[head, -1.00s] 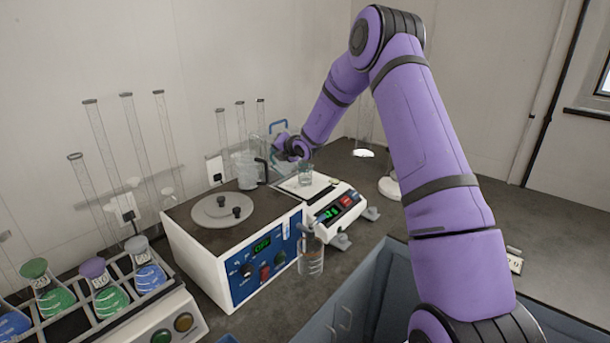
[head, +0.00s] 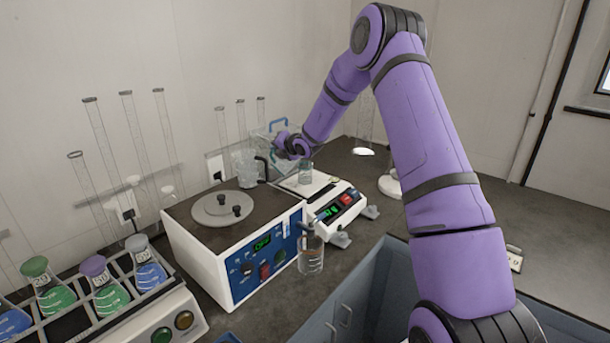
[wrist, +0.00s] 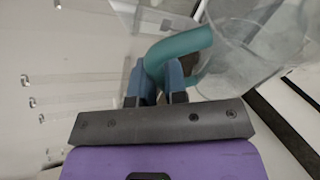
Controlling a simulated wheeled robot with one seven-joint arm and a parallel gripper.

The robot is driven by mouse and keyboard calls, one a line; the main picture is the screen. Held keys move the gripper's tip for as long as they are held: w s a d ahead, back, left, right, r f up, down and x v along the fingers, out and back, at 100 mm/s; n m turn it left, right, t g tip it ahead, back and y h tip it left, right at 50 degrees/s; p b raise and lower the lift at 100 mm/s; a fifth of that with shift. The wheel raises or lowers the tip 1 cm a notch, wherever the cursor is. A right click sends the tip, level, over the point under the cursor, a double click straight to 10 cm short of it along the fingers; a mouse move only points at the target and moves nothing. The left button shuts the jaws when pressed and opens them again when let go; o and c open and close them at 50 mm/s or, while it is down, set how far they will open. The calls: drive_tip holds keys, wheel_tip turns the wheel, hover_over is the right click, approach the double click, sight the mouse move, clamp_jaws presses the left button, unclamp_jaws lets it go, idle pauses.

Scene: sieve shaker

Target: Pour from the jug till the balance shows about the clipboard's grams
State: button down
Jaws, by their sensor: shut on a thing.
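My gripper (wrist: 158,92) is shut on the teal handle of the clear jug (wrist: 240,50) in the wrist view. In the head view the jug's blue handle (head: 279,124) and clear body show beside my wrist, above the back of the balance; the jug looks tilted. The white balance (head: 347,199) has a small clear beaker (head: 305,174) on its pan, just below my wrist. Its green display is lit, but I cannot read the digits surely. A small pale card at the right (head: 515,259) may be the clipboard; its writing is not legible.
A white and blue machine (head: 205,250) with a round lid stands left of the balance. A clear jug with a black handle (head: 246,166) stands behind the lid. A flask rack (head: 182,302) is at the left front. Tall glass cylinders (head: 98,130) line the wall.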

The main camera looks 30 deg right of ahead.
idle(0.5)
drive_tip(key=shift+a+n+h, duration=0.3)
drive_tip(key=shift+a, duration=0.15)
drive_tip(key=shift+a+f+n+h, duration=0.2)
drive_tip(key=shift+f+n, duration=0.1)
drive_tip(key=shift+f, duration=0.2)
drive_tip(key=shift+a+f+n+h, duration=0.2)
drive_tip(key=shift+f+n, duration=0.1)
drive_tip(key=shift+f, duration=0.15)
drive_tip(key=a+r+n+h+b, duration=0.2)
drive_tip(key=a+r, duration=0.1)
drive_tip(key=r, duration=0.4)
drive_tip(key=shift+a+r+n, duration=0.15)
drive_tip(key=shift+a+n, duration=0.15)
drive_tip(key=shift+a, duration=0.05)
drive_tip(key=shift+a+r+n+h+b, duration=0.95)
drive_tip(key=shift+r+b, duration=0.25)
drive_tip(key=shift+b, duration=0.2)
drive_tip(key=shift+r, duration=0.15)
